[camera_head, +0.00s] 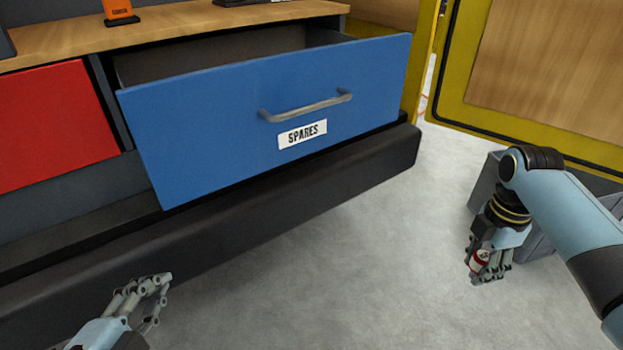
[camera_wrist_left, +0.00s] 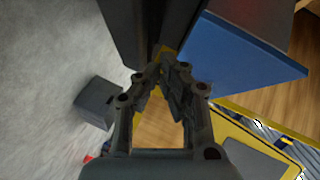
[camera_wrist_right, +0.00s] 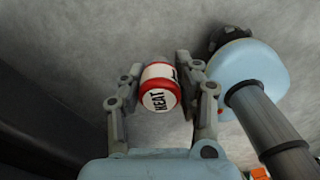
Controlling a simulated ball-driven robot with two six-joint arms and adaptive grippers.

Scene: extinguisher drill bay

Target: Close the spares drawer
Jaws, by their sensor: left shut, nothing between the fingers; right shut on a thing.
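The spares drawer (camera_head: 220,140) has a blue front with a grey bar handle (camera_head: 305,105) and a "SPARES" label. It stands pulled out of the cabinet, its dark inside showing above the front. Its blue front also shows in the left wrist view (camera_wrist_left: 235,58). My left gripper (camera_head: 162,285) is shut and empty, low in front of the cabinet and apart from the drawer. Its fingertips meet in the left wrist view (camera_wrist_left: 165,68). My right gripper (camera_head: 477,272) is shut on a red and white can (camera_wrist_right: 159,88) marked "HEAT", above the floor right of the drawer.
A red panel (camera_head: 55,115) is left of the drawer. A dark plinth (camera_head: 300,225) runs below it. An orange item (camera_head: 118,10) stands on the wooden top (camera_head: 180,32). A yellow-framed wooden panel (camera_head: 550,70) and a grey box (camera_head: 538,240) are at right. Floor before the drawer is clear.

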